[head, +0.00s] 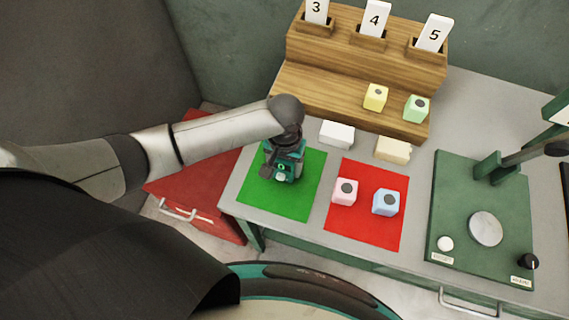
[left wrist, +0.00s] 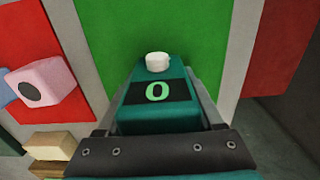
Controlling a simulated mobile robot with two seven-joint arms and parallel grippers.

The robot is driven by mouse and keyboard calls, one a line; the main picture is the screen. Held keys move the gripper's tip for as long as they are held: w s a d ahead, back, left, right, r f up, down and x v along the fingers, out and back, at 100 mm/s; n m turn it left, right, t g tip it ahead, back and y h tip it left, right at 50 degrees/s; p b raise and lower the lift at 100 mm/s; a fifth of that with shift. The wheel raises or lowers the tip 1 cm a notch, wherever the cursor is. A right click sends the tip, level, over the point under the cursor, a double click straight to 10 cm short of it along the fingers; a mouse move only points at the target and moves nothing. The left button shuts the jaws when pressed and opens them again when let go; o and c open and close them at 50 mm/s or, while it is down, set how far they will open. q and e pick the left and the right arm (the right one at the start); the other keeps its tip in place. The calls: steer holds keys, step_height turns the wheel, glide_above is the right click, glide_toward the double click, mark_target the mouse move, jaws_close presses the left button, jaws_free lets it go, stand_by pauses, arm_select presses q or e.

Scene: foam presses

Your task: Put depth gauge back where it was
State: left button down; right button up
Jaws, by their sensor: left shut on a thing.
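The depth gauge (left wrist: 158,97) is a teal block with a black face, a green "0" and a white round knob. In the head view the depth gauge (head: 284,172) is at the green mat (head: 300,205), partly hidden by my gripper. My left gripper (head: 283,152) is shut on the gauge from above. In the left wrist view the gauge sits between the fingers, over the green mat (left wrist: 155,25); I cannot tell whether it touches the mat. My right gripper is not in view.
A red mat (head: 365,225) holds a pink block (head: 345,191) and a blue block (head: 386,202). White (head: 337,134) and cream (head: 393,149) blocks lie behind. A wooden stepped rack (head: 330,85) holds yellow (head: 375,97) and green (head: 416,108) blocks. A green press (head: 470,225) stands right.

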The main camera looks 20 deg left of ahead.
arm_select(q)
steer(key=shift+c, duration=0.2)
jaws_free()
steer(key=shift+f, duration=0.1)
step_height(320, 180, up, 12)
steer(key=shift+r+p, duration=0.2)
steer(key=shift+p, duration=1)
steer(key=shift+s+f, duration=0.1)
